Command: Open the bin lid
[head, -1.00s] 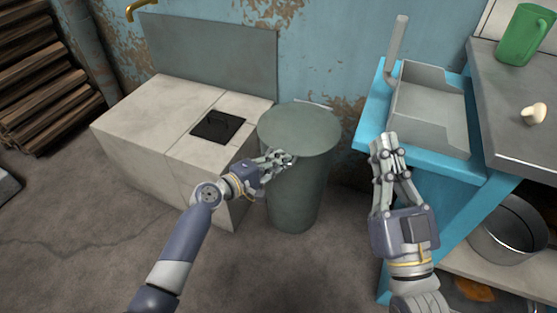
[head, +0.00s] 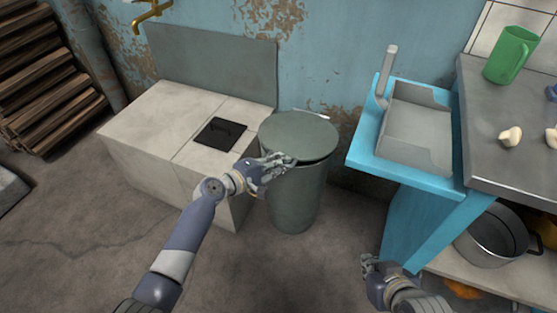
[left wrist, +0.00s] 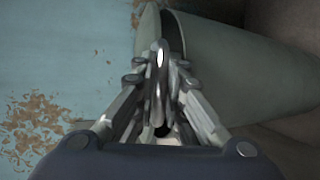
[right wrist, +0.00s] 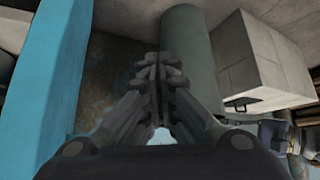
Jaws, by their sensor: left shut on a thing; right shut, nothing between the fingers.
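The grey-green bin (head: 296,200) stands on the floor against the wall, its round lid (head: 298,134) on top. The lid's front edge is slightly raised, and the left wrist view shows a narrow dark gap between the lid (left wrist: 149,28) and the bin body (left wrist: 235,65). My left gripper (head: 284,162) is at the lid's front rim, shut on what looks like the lid's handle (left wrist: 160,70). The fingers partly hide the grip. My right gripper (head: 370,262) is shut and empty, low beside the blue cabinet; the right wrist view also shows the bin (right wrist: 187,45) beyond it.
A pale stove block (head: 140,125) with a black hatch (head: 217,133) stands left of the bin. A blue cabinet (head: 415,215) with a grey dustpan (head: 415,125) is to the right. A pot (head: 492,235) sits on a shelf. The floor in front is clear.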

